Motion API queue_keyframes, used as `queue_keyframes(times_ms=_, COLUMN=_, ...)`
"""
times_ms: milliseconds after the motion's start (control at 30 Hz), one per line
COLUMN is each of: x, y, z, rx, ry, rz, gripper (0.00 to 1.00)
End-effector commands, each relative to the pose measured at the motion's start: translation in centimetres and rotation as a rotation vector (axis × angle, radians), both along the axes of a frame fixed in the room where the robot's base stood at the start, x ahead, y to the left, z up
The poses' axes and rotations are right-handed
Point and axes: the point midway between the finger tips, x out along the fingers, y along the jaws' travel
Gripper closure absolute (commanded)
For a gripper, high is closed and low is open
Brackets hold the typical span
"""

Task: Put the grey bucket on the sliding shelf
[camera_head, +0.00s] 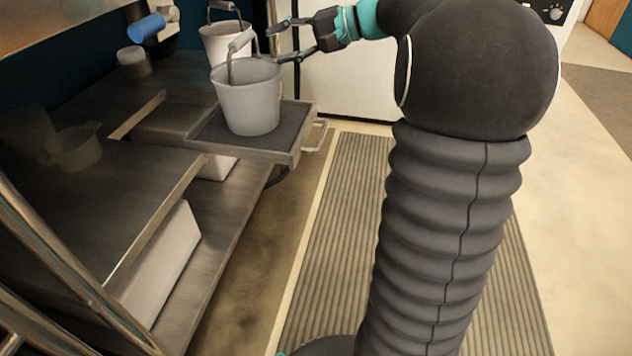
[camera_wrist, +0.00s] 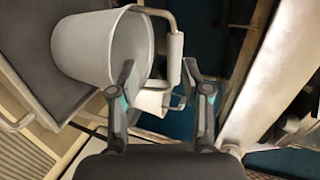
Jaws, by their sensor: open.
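The grey bucket (camera_head: 248,101) stands upright on the dark mat of the pulled-out sliding shelf (camera_head: 291,149), with its handle raised. In the wrist view the bucket (camera_wrist: 92,47) fills the upper left, and its handle grip (camera_wrist: 175,58) stands just beyond the fingertips. My gripper (camera_head: 283,42) is open and empty beside the bucket's upper right side. In the wrist view the gripper (camera_wrist: 167,80) has its fingers apart, the left one close to the bucket's wall. I cannot tell whether that finger touches it.
A second, whiter bucket (camera_head: 222,44) stands behind the grey one. A blue cylinder (camera_head: 147,28) and a grey cup-like object (camera_head: 133,61) are at the back left. The shelf's metal handle (camera_head: 317,136) juts out at its front. The ribbed floor mat (camera_head: 335,230) is clear.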

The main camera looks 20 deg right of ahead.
Motion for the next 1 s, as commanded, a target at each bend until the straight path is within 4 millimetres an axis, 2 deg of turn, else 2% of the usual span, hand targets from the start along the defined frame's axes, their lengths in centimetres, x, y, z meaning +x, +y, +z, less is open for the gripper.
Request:
queue_keyframes(times_ms=33, x=-1.8, y=2.1, z=-0.4, rx=-0.059, ry=0.022, rz=0.019, gripper=0.52)
queue_keyframes(times_ms=200, x=-8.5, y=6.9, z=-3.8, rx=-0.302, ry=0.107, rz=0.067, gripper=0.52)
queue_keyframes(times_ms=300, x=-12.7, y=8.6, z=-6.0, rx=-0.452, ry=0.133, rz=0.092, gripper=0.52)
queue_keyframes(times_ms=400, x=-16.9, y=9.4, z=-8.2, rx=-0.603, ry=0.142, rz=0.116, gripper=0.52)
queue_keyframes(times_ms=600, x=-24.4, y=9.2, z=-12.4, rx=-0.908, ry=0.101, rz=0.155, gripper=0.52)
queue_keyframes(times_ms=700, x=-27.4, y=8.4, z=-14.2, rx=-1.045, ry=0.059, rz=0.174, gripper=0.52)
queue_keyframes(times_ms=833, x=-29.9, y=7.3, z=-16.0, rx=-1.181, ry=0.002, rz=0.190, gripper=0.52)
queue_keyframes(times_ms=1000, x=-31.3, y=6.5, z=-17.0, rx=-1.270, ry=-0.044, rz=0.199, gripper=0.52)
